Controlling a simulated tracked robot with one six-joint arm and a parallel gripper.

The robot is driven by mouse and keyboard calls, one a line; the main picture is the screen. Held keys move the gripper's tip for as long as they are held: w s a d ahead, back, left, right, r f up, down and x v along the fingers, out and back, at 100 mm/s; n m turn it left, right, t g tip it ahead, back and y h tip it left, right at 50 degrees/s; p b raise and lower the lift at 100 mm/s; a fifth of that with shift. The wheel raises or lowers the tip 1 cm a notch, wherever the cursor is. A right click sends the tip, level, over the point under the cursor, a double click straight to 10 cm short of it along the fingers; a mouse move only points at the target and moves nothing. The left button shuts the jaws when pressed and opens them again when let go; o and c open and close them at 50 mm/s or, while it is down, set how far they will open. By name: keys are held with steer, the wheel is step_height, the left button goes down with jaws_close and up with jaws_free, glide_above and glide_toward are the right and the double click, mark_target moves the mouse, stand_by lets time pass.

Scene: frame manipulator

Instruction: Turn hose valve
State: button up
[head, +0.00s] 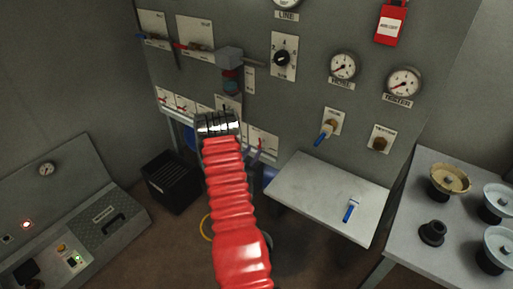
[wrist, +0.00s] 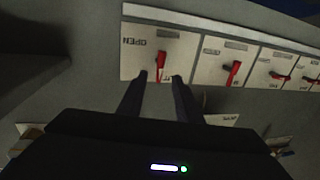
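In the wrist view my gripper (wrist: 160,78) is open, with its two dark fingers apart. A red lever (wrist: 162,66) on a white plate marked OPEN appears between the fingertips. I see no contact, and I cannot tell the depth between them. In the head view my red-sleeved arm reaches the lower panel, and its end (head: 218,123) hides part of the row of levers. A valve with a blue handle and brass body (head: 326,131) is on the panel below a gauge (head: 343,66).
More red levers (wrist: 233,72) continue to the right in the wrist view. A pale shelf (head: 310,200) with a blue-handled tool is at right. A black crate (head: 172,180) stands left of my arm.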

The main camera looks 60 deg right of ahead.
mark_target(259, 143)
steer(key=shift+w+d, duration=0.1)
steer(key=shift+d, duration=2.3)
steer(key=shift+c, duration=0.5)
jaws_close()
steer(key=shift+a, duration=0.15)
